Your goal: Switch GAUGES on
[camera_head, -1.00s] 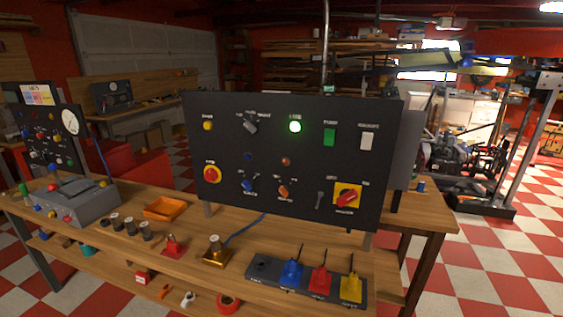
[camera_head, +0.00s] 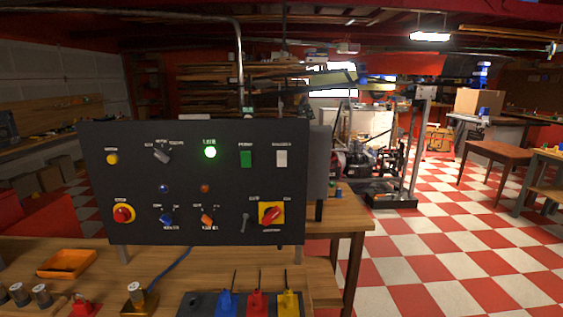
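A black control panel (camera_head: 130,190) stands upright on the wooden bench. Its labels are too small to read surely, so I cannot tell which control is GAUGES. Below are a red button on yellow (camera_head: 123,214), a blue selector (camera_head: 166,219), an orange selector (camera_head: 207,219), a small grey toggle (camera_head: 245,222) and a red rotary switch on a yellow plate (camera_head: 271,214). Neither gripper is in view.
The bench (camera_head: 345,225) holds an orange tray (camera_head: 66,263), a brass-coloured block with a knob (camera_head: 138,297), and a dark strip with blue (camera_head: 227,303), red (camera_head: 257,303) and yellow (camera_head: 289,303) pieces. Checkered floor (camera_head: 430,250) lies open to the right.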

